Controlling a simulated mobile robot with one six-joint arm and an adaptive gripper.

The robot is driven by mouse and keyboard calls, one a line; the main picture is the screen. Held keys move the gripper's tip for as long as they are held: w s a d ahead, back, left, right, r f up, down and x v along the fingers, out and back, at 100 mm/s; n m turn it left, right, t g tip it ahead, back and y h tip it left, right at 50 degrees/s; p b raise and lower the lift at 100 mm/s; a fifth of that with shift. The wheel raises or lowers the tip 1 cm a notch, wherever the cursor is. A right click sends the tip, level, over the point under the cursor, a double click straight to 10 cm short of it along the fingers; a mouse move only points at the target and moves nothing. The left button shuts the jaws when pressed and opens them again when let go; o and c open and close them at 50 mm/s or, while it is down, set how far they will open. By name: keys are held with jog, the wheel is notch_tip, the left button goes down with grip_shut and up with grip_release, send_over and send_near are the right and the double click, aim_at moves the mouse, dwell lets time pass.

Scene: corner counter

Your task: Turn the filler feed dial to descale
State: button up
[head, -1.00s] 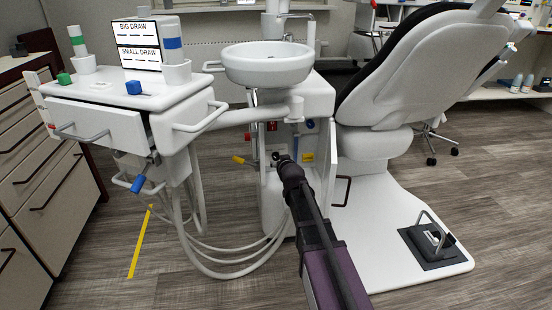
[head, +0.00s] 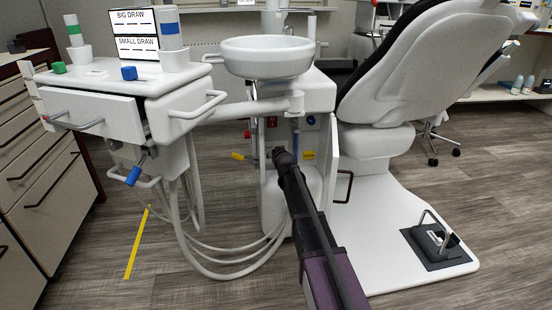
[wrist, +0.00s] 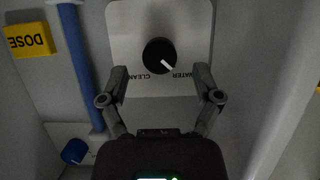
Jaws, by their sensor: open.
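The wrist view shows a round black dial (wrist: 159,55) with a white pointer on a pale plate (wrist: 132,25). The printing appears upside down, with CLEAN at lower left and WATER at lower right. The pointer aims to the lower right, towards WATER. No "descale" wording is visible. My gripper (wrist: 160,73) is open, with one finger on each side of the dial and visible gaps between. In the head view my gripper (head: 283,156) reaches into the open cabinet (head: 273,195) under the basin and hides the dial.
A yellow DOSE block (wrist: 30,40), a blue tube (wrist: 79,65) and a blue knob (wrist: 74,150) are left of the dial. A pale wall edge (wrist: 287,90) rises at right. The basin (head: 267,60) is above; hoses (head: 225,262) hang left of my arm.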

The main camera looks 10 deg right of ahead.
jog(key=shift+b+x, duration=0.4)
jog(key=shift+x, duration=1.15)
grip_shut()
